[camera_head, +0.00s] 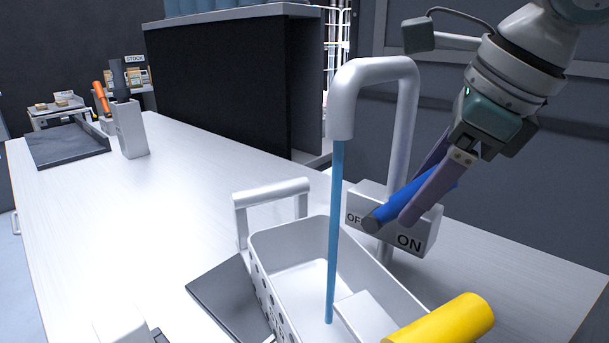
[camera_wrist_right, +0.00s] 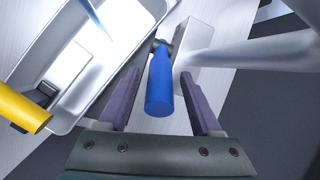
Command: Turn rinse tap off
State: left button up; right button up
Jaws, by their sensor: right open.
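The tap has a white curved spout (camera_head: 372,75), and a blue stream of water (camera_head: 335,230) runs from it into the white perforated basket below. Its control box (camera_head: 425,228) is marked OFF, partly hidden, and ON. A blue lever handle (camera_head: 388,209) lies in front of the box, slanting up to the right. My right gripper (camera_head: 405,198) is open at the lever. In the right wrist view, the blue handle (camera_wrist_right: 160,88) sits between the two purple fingers, with a gap on each side. My left gripper is not clearly seen.
The white basket (camera_head: 262,272) has a raised handle and a yellow grip (camera_head: 447,320) at the front right. A dark plate (camera_head: 232,298) lies left of it. A container with tools (camera_head: 128,130) stands far left. The white counter (camera_head: 180,200) between is clear.

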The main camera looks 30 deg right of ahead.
grip_shut()
dwell(0.5)
jog(key=shift+r, duration=0.1)
dwell(0.8)
